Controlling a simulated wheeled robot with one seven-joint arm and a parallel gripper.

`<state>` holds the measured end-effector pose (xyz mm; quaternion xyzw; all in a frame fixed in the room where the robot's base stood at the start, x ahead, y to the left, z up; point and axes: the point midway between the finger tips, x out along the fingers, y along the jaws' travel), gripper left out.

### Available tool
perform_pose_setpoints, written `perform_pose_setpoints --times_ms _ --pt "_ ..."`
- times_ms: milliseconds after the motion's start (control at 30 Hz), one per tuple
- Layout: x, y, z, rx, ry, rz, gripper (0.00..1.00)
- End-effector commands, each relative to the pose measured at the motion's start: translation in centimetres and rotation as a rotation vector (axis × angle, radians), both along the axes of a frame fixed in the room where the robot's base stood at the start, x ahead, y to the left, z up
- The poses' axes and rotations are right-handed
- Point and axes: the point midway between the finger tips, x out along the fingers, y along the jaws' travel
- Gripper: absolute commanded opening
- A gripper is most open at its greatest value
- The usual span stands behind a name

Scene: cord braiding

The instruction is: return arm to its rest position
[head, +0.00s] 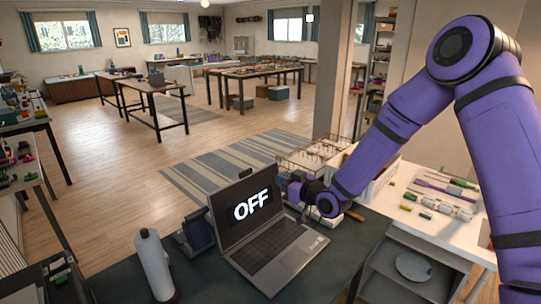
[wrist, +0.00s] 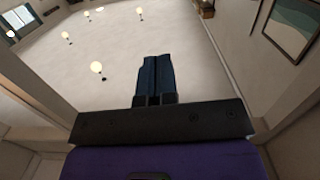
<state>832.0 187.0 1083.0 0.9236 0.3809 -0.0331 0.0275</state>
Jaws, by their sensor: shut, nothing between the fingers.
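My purple arm (head: 395,120) comes in from the right edge in the head view, bends at a high elbow, and reaches down to a dark wrist (head: 325,203) beside the laptop. The fingers are hard to make out there. In the wrist view, my gripper (wrist: 154,60) shows two dark fingers pressed together with nothing between them. Behind them are the pale ceiling and several lit lamps, so the wrist camera faces upward.
An open laptop (head: 280,245) reading "OFF" stands on the dark table, with a white bottle (head: 154,265) to its left. A white bench (head: 448,236) with tools lies right, below my arm. A wire rack (head: 312,158) stands behind the wrist. Open floor lies beyond.

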Motion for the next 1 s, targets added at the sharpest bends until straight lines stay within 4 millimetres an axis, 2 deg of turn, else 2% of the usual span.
perform_pose_setpoints --times_ms 267,467,767,1000 --pt "-0.8 -4.0 5.1 -0.235 0.086 -0.085 0.00" --pt "-2.7 -7.8 8.9 -0.376 0.171 -0.186 0.00" --pt "-7.8 -14.0 14.7 -0.513 0.320 -0.364 0.00" --pt "-13.9 -18.4 18.8 -0.553 0.459 -0.507 0.00"
